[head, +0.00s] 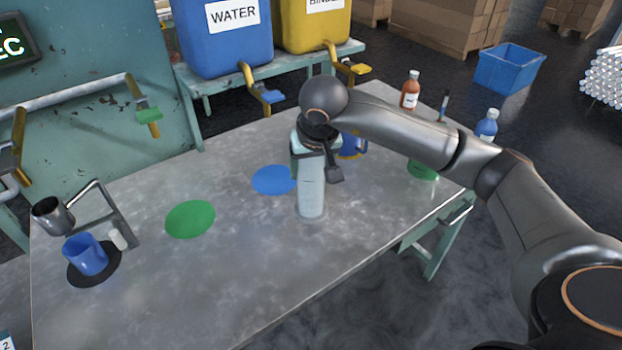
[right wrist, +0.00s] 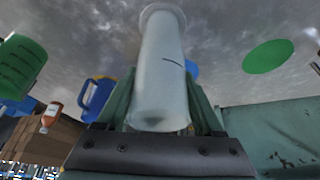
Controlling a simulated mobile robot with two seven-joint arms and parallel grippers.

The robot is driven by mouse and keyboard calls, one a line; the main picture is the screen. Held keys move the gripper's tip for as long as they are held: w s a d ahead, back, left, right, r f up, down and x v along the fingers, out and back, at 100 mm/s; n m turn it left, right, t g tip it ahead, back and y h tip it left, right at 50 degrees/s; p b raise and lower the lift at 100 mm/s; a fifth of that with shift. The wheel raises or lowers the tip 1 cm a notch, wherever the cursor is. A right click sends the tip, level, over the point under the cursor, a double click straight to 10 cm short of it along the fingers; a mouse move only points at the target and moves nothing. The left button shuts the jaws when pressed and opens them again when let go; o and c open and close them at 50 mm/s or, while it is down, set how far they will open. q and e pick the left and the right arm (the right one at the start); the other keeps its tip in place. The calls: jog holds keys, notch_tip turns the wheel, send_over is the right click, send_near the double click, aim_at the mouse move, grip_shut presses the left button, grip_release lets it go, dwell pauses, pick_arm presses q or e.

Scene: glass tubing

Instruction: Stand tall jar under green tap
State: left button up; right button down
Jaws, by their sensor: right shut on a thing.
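The tall jar (head: 311,192), a pale clear cylinder, stands upright near the middle of the table, just right of a blue disc. My right gripper (head: 318,148) is shut on its upper part. In the right wrist view the jar (right wrist: 163,75) lies between the two fingers. I cannot tell whether its base touches the table. The green tap (head: 149,116) hangs from the pipe at the back left. A green disc (head: 190,218) lies on the table in front of it; it also shows in the right wrist view (right wrist: 268,56). My left gripper is not in view.
A blue disc (head: 272,180) lies between jar and green disc. A blue mug (head: 353,147) and a green vessel (head: 424,171) stand to the right, partly hidden. A metal stand (head: 117,222) and blue cup (head: 86,255) occupy the left end. The front middle is clear.

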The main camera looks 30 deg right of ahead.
jog(key=shift+w+d+f, duration=0.1)
jog(key=shift+w+f, duration=0.05)
jog(key=shift+f, duration=0.1)
jog(key=shift+s+x, duration=0.15)
jog(key=shift+x, duration=0.85)
jog(key=shift+s+x, duration=0.2)
jog(key=shift+x, duration=0.75)
jog(key=shift+f, duration=0.15)
jog(key=shift+f, duration=0.1)
grip_release()
